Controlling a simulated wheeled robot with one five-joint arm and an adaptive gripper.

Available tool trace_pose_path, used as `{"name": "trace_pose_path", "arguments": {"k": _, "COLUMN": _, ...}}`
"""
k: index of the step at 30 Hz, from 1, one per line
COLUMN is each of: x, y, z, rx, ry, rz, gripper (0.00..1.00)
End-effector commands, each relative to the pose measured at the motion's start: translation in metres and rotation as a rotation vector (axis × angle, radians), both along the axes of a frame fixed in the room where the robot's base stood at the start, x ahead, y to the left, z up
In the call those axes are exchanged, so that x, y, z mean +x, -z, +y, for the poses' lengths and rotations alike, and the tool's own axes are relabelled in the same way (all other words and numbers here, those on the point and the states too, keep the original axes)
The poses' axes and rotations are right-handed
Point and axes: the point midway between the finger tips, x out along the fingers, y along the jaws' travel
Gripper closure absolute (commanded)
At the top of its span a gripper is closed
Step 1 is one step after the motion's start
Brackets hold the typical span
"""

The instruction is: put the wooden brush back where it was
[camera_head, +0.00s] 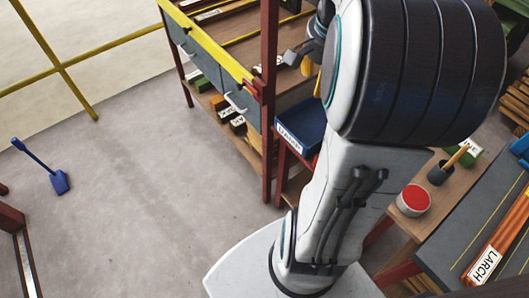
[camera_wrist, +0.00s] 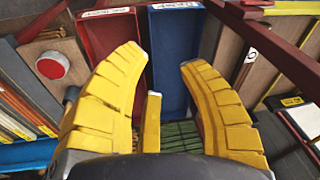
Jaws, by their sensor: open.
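I cannot pick out the wooden brush for sure in either view. In the head view a light wooden stick (camera_head: 456,156) stands tilted in a dark cup (camera_head: 440,174) on the right-hand bench; I cannot tell if it is the brush. In the wrist view my gripper (camera_wrist: 165,58) is open, its yellow fingers spread wide with nothing seen held between them. A blue tray (camera_wrist: 176,55) lies beyond and between the fingers. In the head view my arm hides most of the gripper.
A red tray (camera_wrist: 108,38) lies left of the blue tray in the wrist view. A red-topped can (camera_head: 413,199) stands near the cup. A workbench with a yellow edge (camera_head: 207,41) is at the top. A blue shovel (camera_head: 47,169) lies on open floor at left.

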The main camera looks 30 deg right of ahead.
Motion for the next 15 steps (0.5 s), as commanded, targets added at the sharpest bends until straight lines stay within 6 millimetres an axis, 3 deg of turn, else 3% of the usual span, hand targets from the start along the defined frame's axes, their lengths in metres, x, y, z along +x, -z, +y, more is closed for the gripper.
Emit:
{"name": "trace_pose_path", "arguments": {"k": 1, "x": 0.0, "y": -0.001, "z": 0.033, "rx": -0.02, "ry": -0.144, "rz": -0.005, "gripper": 0.63}}
{"name": "trace_pose_path", "arguments": {"k": 6, "x": -0.016, "y": 0.008, "z": 0.114, "rx": -0.088, "ry": -0.585, "rz": -0.016, "gripper": 0.63}}
{"name": "trace_pose_path", "arguments": {"k": 10, "x": -0.037, "y": 0.019, "z": 0.156, "rx": -0.133, "ry": -0.861, "rz": -0.03, "gripper": 0.63}}
{"name": "trace_pose_path", "arguments": {"k": 15, "x": -0.059, "y": 0.032, "z": 0.186, "rx": -0.178, "ry": -1.108, "rz": -0.045, "gripper": 0.63}}
